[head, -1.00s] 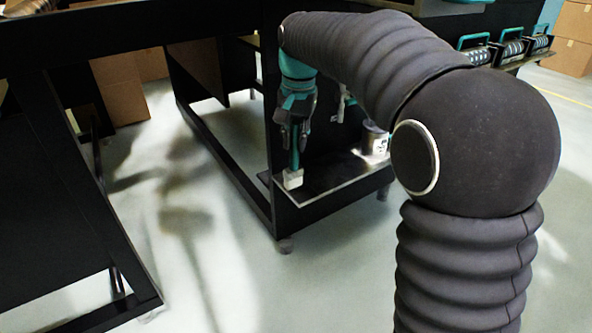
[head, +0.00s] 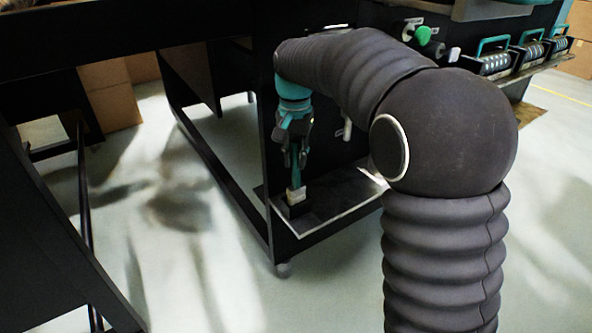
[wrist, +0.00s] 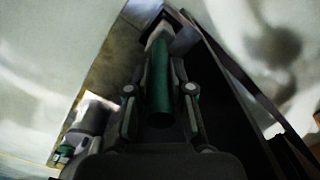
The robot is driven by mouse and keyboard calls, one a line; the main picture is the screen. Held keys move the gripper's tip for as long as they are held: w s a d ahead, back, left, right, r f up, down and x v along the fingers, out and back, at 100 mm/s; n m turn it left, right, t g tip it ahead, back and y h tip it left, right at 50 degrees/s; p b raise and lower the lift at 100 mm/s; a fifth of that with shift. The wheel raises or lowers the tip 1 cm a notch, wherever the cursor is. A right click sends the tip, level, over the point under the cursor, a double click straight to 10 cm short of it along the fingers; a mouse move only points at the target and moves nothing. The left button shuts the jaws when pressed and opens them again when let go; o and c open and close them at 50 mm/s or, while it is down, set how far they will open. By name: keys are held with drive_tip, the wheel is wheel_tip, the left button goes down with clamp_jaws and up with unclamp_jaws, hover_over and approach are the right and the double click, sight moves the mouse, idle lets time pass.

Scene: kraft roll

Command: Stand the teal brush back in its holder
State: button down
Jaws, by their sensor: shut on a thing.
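The teal brush (head: 296,173) hangs roughly upright from my gripper (head: 297,148), its pale bristle end down. In the wrist view the teal handle (wrist: 159,85) lies between the two fingers of my gripper (wrist: 160,72), which are shut on it. The pale bristle end (head: 296,195) is at the near left corner of a dark shelf. A small black box, seemingly the holder (head: 299,210), shows just below the bristles; in the wrist view its dark wall (wrist: 186,40) is beside the brush's far end. I cannot tell whether the bristles are inside it or above it.
The dark shelf (head: 340,197) juts from a black bench panel, with bare room to the right of the brush. A grey cylinder (wrist: 91,115) stands on it in the wrist view. Teal-handled items (head: 490,58) sit at the upper right. Pale floor (head: 185,265) is open at left.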

sight(296, 138)
wheel_tip(296, 138, down, 3)
drive_tip(key=shift+f+b, duration=0.1)
drive_tip(key=shift+b, duration=0.2)
drive_tip(key=c, duration=1)
unclamp_jaws()
wheel_tip(296, 138, up, 12)
drive_tip(key=p, duration=0.2)
drive_tip(key=shift+p, duration=0.3)
drive_tip(key=s+d+r+n+t, duration=0.1)
drive_tip(key=s+d+r+t, duration=0.15)
drive_tip(key=s+d, duration=0.95)
drive_tip(key=shift+s+d+f+n+t, duration=0.35)
drive_tip(key=shift+s+d+f+t, duration=0.35)
drive_tip(key=shift+s+f, duration=1.45)
drive_tip(key=shift+s+d+f+n+t, duration=0.35)
drive_tip(key=shift+s+d+f, duration=0.65)
drive_tip(key=shift+s, duration=2.2)
drive_tip(key=shift+s+d+f+n+t, duration=0.3)
drive_tip(key=shift+s+d+f+t, duration=0.35)
drive_tip(key=shift+s+f, duration=1.5)
